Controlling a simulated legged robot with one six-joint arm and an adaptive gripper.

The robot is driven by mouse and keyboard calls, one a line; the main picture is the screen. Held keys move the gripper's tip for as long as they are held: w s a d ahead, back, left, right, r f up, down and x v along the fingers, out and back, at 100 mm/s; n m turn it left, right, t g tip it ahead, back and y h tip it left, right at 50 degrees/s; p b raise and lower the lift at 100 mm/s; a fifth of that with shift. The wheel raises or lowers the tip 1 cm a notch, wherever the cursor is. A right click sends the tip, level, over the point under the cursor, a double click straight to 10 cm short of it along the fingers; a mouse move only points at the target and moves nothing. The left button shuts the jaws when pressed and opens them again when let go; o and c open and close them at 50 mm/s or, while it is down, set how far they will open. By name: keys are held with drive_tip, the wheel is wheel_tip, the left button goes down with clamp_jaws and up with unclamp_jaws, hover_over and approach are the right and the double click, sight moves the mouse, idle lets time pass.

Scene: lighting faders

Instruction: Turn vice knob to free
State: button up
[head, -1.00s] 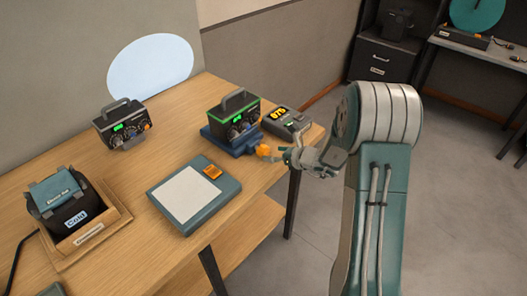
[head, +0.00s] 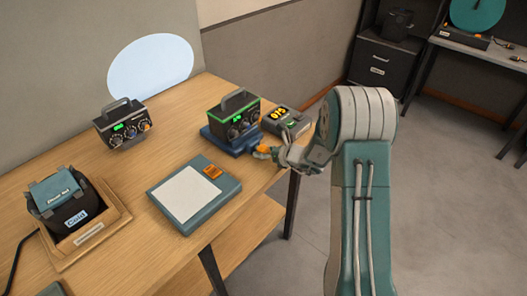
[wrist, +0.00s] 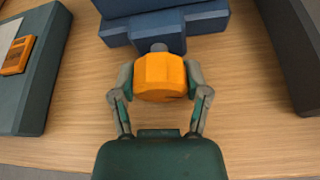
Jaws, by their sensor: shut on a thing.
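The vice knob is an orange, faceted knob (wrist: 160,78) on a short grey shaft at the front of the blue vice (wrist: 190,25). In the head view the vice (head: 236,146) sits near the table's right side and holds a dark box with a green-edged top and a handle (head: 233,115). My gripper (wrist: 160,80) is shut on the knob, with one finger against each side. In the head view my gripper (head: 270,152) partly covers the knob.
A grey device reading 075 (head: 287,122) stands right of the vice. A teal pad with an orange block (head: 222,190) lies front left of it. A second dark box (head: 122,127) and a wooden tray (head: 118,220) stand further left. Bare wood lies between them.

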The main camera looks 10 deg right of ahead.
drive_tip(key=shift+n+t+h, duration=0.7)
drive_tip(key=shift+n+h, duration=0.3)
drive_tip(key=shift+n, duration=0.5)
drive_tip(key=o, duration=1.1)
drive_tip(key=shift+w, duration=0.1)
drive_tip(key=shift+o, duration=0.2)
drive_tip(key=v, duration=1.2)
drive_tip(key=shift+f, duration=0.1)
